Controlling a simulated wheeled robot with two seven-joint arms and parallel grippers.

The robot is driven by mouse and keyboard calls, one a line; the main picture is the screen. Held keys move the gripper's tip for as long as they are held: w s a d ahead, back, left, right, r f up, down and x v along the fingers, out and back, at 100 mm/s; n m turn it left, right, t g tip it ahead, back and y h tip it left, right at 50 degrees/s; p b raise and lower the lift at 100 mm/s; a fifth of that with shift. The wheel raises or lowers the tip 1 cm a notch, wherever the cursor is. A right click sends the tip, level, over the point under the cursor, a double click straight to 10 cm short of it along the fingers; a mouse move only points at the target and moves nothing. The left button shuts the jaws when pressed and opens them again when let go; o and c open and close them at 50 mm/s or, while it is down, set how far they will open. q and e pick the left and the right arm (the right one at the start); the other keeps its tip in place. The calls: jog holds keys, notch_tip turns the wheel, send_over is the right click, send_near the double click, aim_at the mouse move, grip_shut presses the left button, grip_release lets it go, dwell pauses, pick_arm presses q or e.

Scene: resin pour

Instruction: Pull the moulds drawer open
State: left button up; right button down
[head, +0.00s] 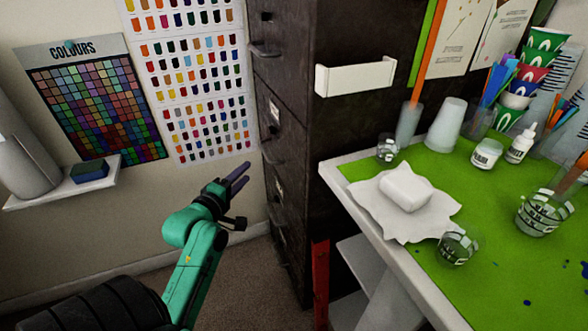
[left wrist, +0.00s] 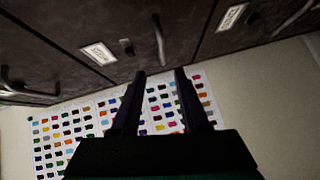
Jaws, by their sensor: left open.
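A dark filing cabinet (head: 285,150) stands at the centre of the head view, its drawer fronts facing left. The fronts carry pale labels and bar handles; the label text is too small to read, so I cannot tell which is the moulds drawer. All drawers look shut. My left gripper (head: 240,178) is open and empty, left of the fronts and apart from them. In the left wrist view its fingers (left wrist: 160,74) point toward a drawer handle (left wrist: 158,40), beside a label (left wrist: 98,53). Another label (left wrist: 232,17) and handle (left wrist: 295,18) show on the adjoining drawer. My right gripper is out of view.
A white table with a green mat (head: 480,185) stands right of the cabinet, holding cups, jars and a white block (head: 405,188) on a crumpled sheet. A wall shelf (head: 60,183) is at the left. Colour charts (head: 195,80) hang on the wall. Floor before the drawers looks clear.

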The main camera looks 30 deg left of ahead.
pick_arm(q)
send_near(264, 151)
jog(key=w, duration=0.2)
jog(key=x, duration=0.5)
jog(key=f+b+x, duration=0.1)
jog(key=x, duration=0.2)
jog(key=shift+a, duration=0.3)
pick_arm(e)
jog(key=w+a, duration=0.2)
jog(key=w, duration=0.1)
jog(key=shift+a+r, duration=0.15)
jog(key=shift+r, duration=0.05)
pick_arm(q)
grip_shut()
